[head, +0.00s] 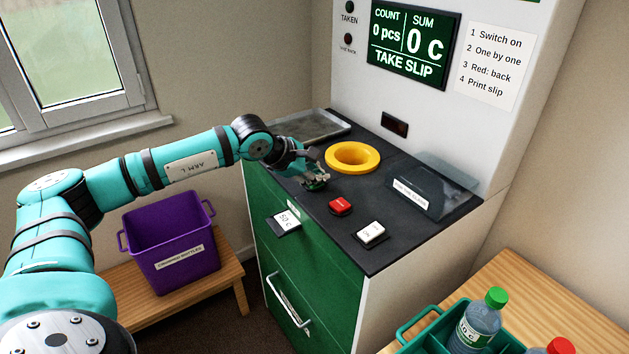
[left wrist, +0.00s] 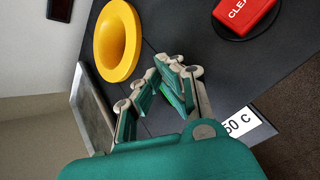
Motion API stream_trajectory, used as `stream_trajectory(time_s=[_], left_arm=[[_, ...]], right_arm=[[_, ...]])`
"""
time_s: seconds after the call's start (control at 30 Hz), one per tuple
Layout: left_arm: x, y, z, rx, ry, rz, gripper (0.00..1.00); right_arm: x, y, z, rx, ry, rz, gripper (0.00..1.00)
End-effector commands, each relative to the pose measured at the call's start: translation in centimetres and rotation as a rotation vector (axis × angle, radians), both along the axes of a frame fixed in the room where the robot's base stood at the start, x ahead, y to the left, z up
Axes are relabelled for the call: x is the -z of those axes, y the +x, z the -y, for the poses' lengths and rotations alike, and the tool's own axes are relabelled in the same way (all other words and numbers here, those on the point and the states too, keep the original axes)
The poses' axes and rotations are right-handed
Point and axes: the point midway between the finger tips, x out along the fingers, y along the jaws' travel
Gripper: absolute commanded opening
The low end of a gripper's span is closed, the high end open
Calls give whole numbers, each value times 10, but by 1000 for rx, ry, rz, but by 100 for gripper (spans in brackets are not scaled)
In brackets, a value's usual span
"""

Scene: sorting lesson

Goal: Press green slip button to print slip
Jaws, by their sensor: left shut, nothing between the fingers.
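My left gripper (head: 316,180) is shut and empty, low over the front left of the machine's dark top. In the left wrist view its fingertips (left wrist: 178,68) point at the dark top. The green slip button is largely hidden by the fingers; a little bright green shows between them in the left wrist view, and I cannot tell whether they touch it. A white slip (head: 284,222) reading "50 c" sticks out of the machine's green front; it also shows in the left wrist view (left wrist: 242,124). The screen (head: 412,45) reads 0 pcs, 0 C, TAKE SLIP. My right gripper is out of view.
A red button (head: 340,207), a white switch (head: 371,233) and a yellow ring (head: 333,157) share the top with a metal tray (head: 313,127) and a clear flap (head: 435,185). A purple crate (head: 168,240) stands left; a green bottle carrier (head: 428,342) stands lower right.

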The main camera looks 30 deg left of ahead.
Motion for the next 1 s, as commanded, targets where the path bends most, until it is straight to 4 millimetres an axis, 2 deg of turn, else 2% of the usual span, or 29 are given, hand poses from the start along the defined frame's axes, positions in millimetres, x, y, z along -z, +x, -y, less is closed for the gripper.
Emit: stream_trajectory(time_s=[0.4, 0.77, 1.0], left_arm=[[-18, 0, -1, 0, 0, -1, 0], [-20, 0, 0, 0, 0, 0, 0], [-38, 0, 0, 0, 0, 0, 0]], right_arm=[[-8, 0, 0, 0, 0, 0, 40], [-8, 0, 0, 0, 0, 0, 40], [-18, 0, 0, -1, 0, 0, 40]])
